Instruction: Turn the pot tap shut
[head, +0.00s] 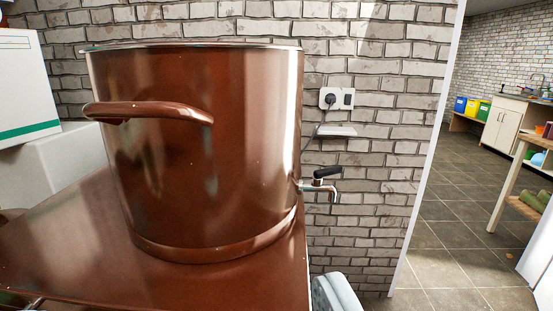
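A large brown metal pot (205,160) stands upright on a brown tabletop (60,245). The pot has a loop handle (150,109) on its near side. The pot tap (321,186) sticks out low from the pot's right side, past the table's right edge. Its spout is metal and bends downward. Its black lever (326,172) lies roughly level above the spout, pointing right. I cannot tell whether any liquid runs from it. My gripper is not in view.
A brick wall (370,215) with a plugged socket (337,98) and small shelf (333,131) stands behind the tap. White boxes (30,90) are at left. A grey-blue object (335,292) lies below the tap. A doorway at right opens onto a tiled floor (440,245).

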